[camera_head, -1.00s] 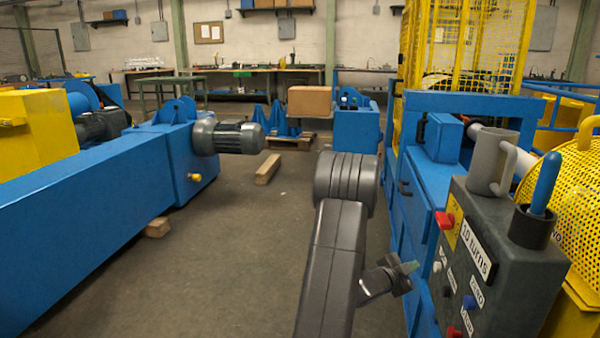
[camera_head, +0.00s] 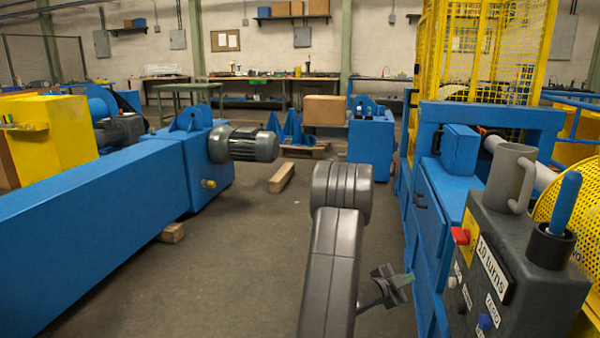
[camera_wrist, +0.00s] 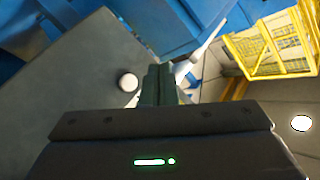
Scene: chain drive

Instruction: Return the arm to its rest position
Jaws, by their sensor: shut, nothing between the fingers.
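My arm (camera_head: 334,255) rises from the bottom of the head view, bent at a thick grey joint. My gripper (camera_head: 405,278) hangs small and partly hidden to the right of the arm, left of the dark control box (camera_head: 515,290). In the wrist view the two dark green fingers of my gripper (camera_wrist: 158,86) are together and empty. A grey surface with a round white knob (camera_wrist: 128,82) lies to the left of the fingers there. No contact with it can be made out.
A grey mug (camera_head: 510,178) and a blue-handled tool (camera_head: 565,203) in a black cup stand on the control box at right. A blue machine (camera_head: 432,215) stands right of my arm. A long blue beam (camera_head: 95,225) with a motor (camera_head: 243,144) is at left. The floor (camera_head: 240,250) between is open.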

